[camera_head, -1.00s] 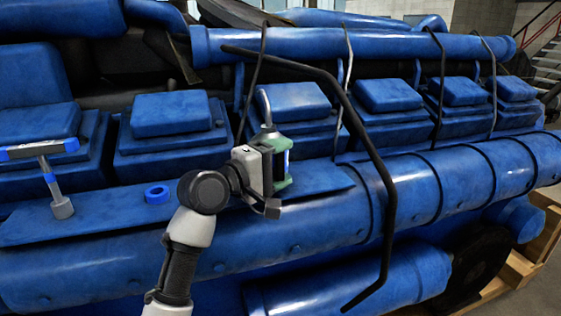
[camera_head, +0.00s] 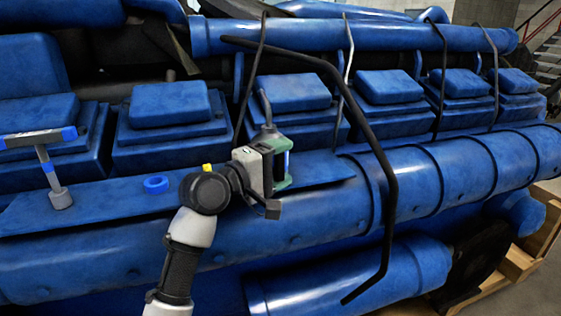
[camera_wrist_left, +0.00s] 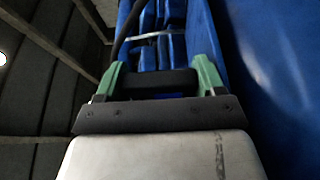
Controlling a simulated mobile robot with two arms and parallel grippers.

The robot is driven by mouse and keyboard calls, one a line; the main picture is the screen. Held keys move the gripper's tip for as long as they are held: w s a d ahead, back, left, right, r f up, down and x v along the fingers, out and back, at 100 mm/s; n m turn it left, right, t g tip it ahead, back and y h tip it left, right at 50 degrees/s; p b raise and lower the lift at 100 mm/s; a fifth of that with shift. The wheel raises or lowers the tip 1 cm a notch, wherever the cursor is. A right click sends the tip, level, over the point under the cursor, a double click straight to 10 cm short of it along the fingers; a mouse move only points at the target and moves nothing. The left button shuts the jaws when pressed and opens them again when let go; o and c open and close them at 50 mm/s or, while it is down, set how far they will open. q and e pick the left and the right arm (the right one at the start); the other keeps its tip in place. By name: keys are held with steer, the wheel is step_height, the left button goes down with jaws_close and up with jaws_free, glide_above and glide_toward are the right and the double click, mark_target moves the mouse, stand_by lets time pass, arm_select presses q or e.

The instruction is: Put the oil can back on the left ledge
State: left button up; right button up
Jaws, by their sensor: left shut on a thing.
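My left gripper (camera_head: 281,160) is shut on the oil can (camera_head: 267,132), whose thin bent spout points up in the head view. The can looks upright, and the gripper hides much of its body. In the left wrist view the green fingers stand either side of a dark part, and I cannot tell whether it belongs to the can. The blue ledge (camera_head: 105,207) runs along the engine's front on the left. Gripper and can are at its right part; I cannot tell whether the can touches it. My right gripper is out of view.
A T-handled tool (camera_head: 55,180) stands on the ledge at far left, with a blue ring (camera_head: 155,185) to its right. A small yellow thing (camera_head: 207,167) shows behind my wrist. A black bent pipe (camera_head: 375,145) crosses in front of the engine, right of the gripper.

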arm_select(q)
steer(key=o, duration=1.3)
steer(key=shift+f, duration=0.15)
